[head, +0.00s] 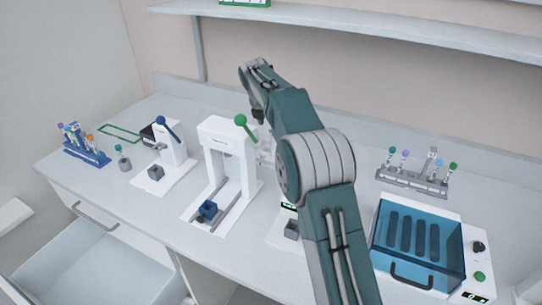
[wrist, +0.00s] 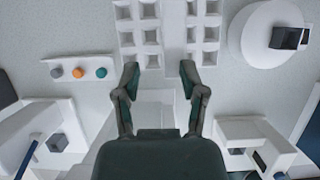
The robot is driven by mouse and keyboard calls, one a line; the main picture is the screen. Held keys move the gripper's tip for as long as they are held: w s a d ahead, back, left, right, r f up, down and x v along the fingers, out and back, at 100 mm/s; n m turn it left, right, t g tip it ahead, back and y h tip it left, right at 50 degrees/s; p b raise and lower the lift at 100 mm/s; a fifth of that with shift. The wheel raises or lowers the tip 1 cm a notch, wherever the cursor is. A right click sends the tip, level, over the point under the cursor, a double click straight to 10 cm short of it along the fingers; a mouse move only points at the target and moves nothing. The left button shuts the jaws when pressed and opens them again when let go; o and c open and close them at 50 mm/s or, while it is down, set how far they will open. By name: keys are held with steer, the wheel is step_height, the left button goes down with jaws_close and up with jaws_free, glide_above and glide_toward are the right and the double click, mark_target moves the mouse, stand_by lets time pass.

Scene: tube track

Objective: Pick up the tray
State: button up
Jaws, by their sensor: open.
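In the wrist view a white tray-like piece (wrist: 166,35) with two blocks of square wells and a plain strip between them lies at the top middle. Its far edge is cut off by the frame. I cannot tell for sure that it is the tray. My gripper (wrist: 159,78) is open and empty, its two fingers spread just short of the strip, apart from it in the picture. The height between them is unclear. In the head view my arm hides this piece and my fingers do not show clearly.
In the head view, a blue tube rack (head: 83,153), a white press (head: 222,135), a grey tube rack (head: 411,181) and a blue-lidded box (head: 418,245) crowd the bench.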

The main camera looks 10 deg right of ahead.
steer(key=d+f, duration=0.1)
steer(key=w+d+f, duration=0.1)
steer(key=f, duration=0.1)
steer(key=d+f, duration=0.1)
steer(key=f, duration=0.1)
steer(key=shift+w+d+f, duration=0.25)
steer(key=shift+w+d, duration=0.05)
steer(key=shift+w, duration=0.05)
steer(key=shift+w+a+f, duration=0.15)
steer(key=shift+a+f, duration=0.05)
steer(key=shift+a, duration=0.35)
steer(key=shift+c, duration=1.2)
steer(key=shift+d, duration=0.1)
steer(key=c, duration=0.4)
steer(key=shift+d+r, duration=0.1)
steer(key=shift+d, duration=0.2)
jaws_close()
